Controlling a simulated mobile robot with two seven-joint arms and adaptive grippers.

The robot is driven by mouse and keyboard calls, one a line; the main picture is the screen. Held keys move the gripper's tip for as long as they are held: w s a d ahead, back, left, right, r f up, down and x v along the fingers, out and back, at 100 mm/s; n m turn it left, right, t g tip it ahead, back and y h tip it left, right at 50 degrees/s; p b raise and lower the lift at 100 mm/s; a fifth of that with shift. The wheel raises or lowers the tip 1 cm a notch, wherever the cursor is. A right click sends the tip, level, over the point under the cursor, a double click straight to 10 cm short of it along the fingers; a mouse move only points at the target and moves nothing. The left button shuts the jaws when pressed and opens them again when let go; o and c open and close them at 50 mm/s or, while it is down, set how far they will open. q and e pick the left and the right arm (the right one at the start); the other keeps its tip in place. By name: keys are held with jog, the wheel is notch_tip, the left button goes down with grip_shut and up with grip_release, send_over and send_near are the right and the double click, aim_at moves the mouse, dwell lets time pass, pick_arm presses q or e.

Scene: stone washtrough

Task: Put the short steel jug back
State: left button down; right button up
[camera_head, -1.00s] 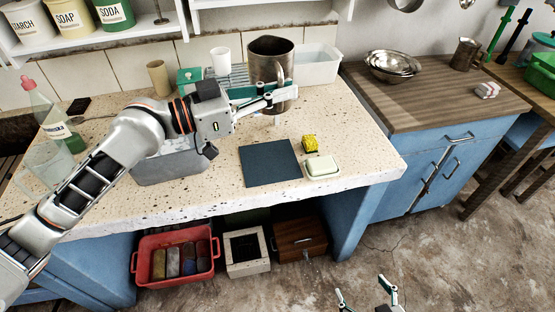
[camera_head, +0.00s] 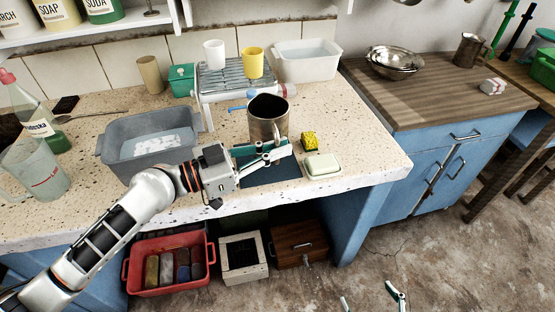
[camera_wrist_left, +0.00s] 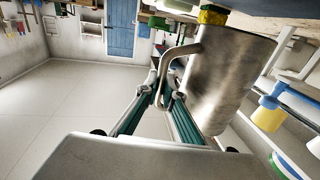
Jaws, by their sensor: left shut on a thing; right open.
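My left gripper (camera_head: 279,152) is shut on the handle of a steel jug (camera_head: 266,118). The jug looks upright, its open mouth facing up, over the back of a dark mat (camera_head: 262,176) on the speckled counter. I cannot tell whether its base touches anything. In the left wrist view, the fingers (camera_wrist_left: 165,92) close on the curved handle, and the jug's dull wall (camera_wrist_left: 218,75) fills the right side. A second steel jug (camera_head: 467,51) stands on the wooden counter at the right. My right gripper (camera_head: 369,296) is open and empty, low over the floor, partly cut off.
A drying rack (camera_head: 232,83) with a white cup (camera_head: 214,54) and yellow cup (camera_head: 252,63) stands behind the jug. A yellow sponge (camera_head: 309,141) and soap dish (camera_head: 322,165) lie right of the mat. A grey basin (camera_head: 120,145) is at left, a white tub (camera_head: 306,62) at back.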

aim_at(275, 162)
pick_arm(q)
notch_tip(275, 162, down, 4)
jog(key=shift+r+b, duration=0.25)
jog(key=shift+b, duration=0.15)
jog(key=shift+r, duration=0.1)
pick_arm(e)
jog(key=shift+s+f, duration=0.35)
jog(key=shift+f, duration=0.35)
pick_arm(q)
jog(key=shift+f, duration=0.3)
jog(key=c, duration=2.2)
grip_release()
jog(key=shift+r, duration=0.1)
